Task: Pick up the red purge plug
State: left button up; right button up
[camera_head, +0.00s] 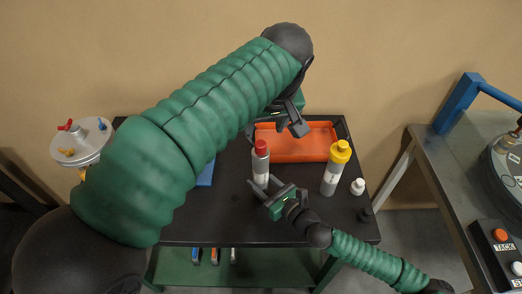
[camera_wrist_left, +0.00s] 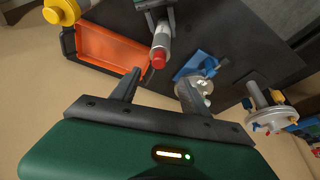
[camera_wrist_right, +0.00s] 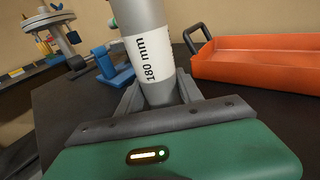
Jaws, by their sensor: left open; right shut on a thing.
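The red plug (camera_head: 261,147) sits on top of a grey cylinder (camera_head: 261,178) with a white label; the plug also shows in the left wrist view (camera_wrist_left: 158,58). My right gripper (camera_head: 268,186) is shut on the cylinder's lower part, and the right wrist view shows the cylinder (camera_wrist_right: 135,15) between its fingers, marked "180 mm". I cannot tell whether its base touches the table. My left gripper (camera_head: 277,130) is open and empty, above and behind the plug. In the left wrist view the plug lies just beyond the gap between its fingertips (camera_wrist_left: 159,78).
An orange tray (camera_head: 325,143) lies behind on the black table (camera_head: 225,222). A yellow-capped bottle (camera_head: 336,168) and a small white cap (camera_head: 357,186) stand to the right. A blue stand (camera_head: 206,174) is on the left, near a round fixture (camera_head: 82,143) with red, yellow and blue taps.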

aim_at(261, 143)
pick_arm(q)
jog(key=x, duration=1.1)
jog(key=shift+w+f, duration=0.3)
jog(key=shift+w, duration=0.1)
jog(key=shift+s, duration=0.1)
jog(key=c, duration=0.5)
grip_shut()
